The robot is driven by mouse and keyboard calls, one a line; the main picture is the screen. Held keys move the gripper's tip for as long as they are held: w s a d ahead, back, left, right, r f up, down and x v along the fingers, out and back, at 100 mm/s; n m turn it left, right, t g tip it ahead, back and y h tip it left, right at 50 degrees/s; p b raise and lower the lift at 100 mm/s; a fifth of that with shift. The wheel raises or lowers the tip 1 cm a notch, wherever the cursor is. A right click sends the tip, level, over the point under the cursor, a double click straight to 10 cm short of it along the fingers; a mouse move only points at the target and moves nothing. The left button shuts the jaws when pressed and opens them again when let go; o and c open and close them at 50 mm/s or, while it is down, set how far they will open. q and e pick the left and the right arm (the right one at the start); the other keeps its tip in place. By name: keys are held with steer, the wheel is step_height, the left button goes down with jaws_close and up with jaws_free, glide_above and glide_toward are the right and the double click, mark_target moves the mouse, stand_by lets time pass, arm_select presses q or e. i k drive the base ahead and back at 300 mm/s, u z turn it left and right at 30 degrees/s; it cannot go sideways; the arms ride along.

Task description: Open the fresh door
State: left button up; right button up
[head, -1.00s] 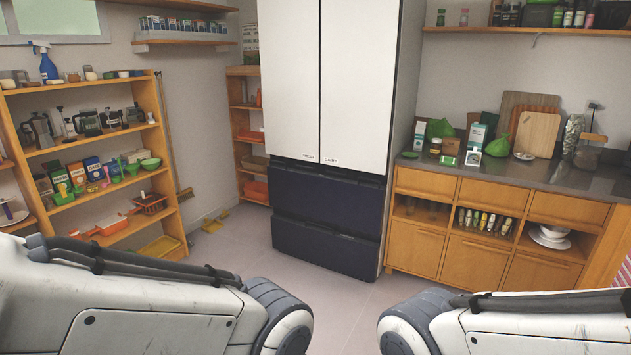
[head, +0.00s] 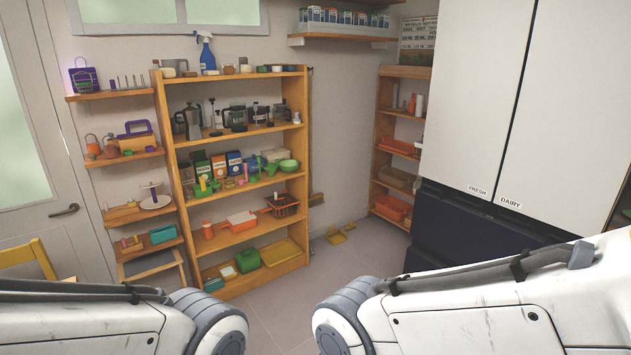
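The fridge stands at the right of the head view, with two tall white upper doors. The left door (head: 472,95) carries a small label reading FRESH (head: 478,190). The right door (head: 566,115) carries a label reading DAIRY (head: 510,203). Both doors look closed, with a thin dark gap between them. Dark drawers (head: 465,228) sit below, partly hidden by my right arm. My two arms show along the bottom of the view, but neither gripper is in view. Neither arm visibly touches the fridge.
A wooden shelf (head: 305,175) full of kitchen items stands left of centre. A narrower shelf (head: 376,150) stands in the corner beside the fridge. A door with a handle (head: 64,210) and a yellow chair (head: 30,258) are at the left. Floor (head: 330,262) is clear in the middle.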

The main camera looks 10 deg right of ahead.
mark_target(482, 46)
steer(key=u, duration=0.1)
steer(key=i, duration=1.85)
steer(key=z, duration=0.8)
steer(key=i, duration=1.5)
steer(key=z, duration=0.75)
